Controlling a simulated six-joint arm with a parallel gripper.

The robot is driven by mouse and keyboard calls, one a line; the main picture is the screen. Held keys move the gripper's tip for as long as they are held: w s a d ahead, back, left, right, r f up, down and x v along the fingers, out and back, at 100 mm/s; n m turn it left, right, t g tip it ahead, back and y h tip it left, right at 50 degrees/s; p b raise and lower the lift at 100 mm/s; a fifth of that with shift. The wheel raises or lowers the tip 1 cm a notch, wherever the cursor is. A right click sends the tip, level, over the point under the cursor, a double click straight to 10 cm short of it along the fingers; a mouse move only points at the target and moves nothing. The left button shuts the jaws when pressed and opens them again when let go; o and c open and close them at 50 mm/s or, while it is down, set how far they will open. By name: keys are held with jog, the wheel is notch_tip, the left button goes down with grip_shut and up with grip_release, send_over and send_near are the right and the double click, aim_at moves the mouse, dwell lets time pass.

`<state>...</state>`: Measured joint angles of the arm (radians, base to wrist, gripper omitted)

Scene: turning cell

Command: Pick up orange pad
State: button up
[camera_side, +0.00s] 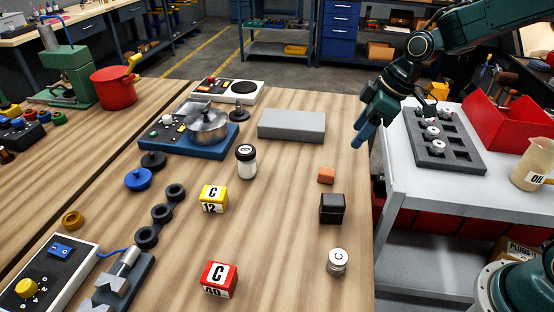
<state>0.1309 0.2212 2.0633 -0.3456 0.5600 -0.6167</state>
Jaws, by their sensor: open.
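The orange pad (327,176) is a small block lying flat on the wooden table near its right edge. It lies just behind a black block and in front of a grey slab. My gripper (359,140) is up and to the right of the pad, over the table's right edge, with its fingers pointing down and left. It is open, apart from the pad, and nothing shows between its fingers. The nearer finger covers the farther one from this angle.
The black block (332,208) stands close in front of the pad, and the grey slab (292,125) lies behind it. A grey cart (448,185) stands at right.

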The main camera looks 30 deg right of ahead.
send_over(327, 171)
jog(key=s+d, duration=0.2)
notch_tip(327, 171, down, 8)
jog(key=shift+d+r, duration=0.1)
jog(key=shift+r, duration=0.15)
jog(key=shift+f, duration=0.15)
jog(key=shift+a+x, duration=0.1)
jog(key=shift+x, duration=1.2)
jog(key=shift+a+x, duration=0.15)
jog(key=shift+x, duration=1.2)
jog(key=c, duration=1)
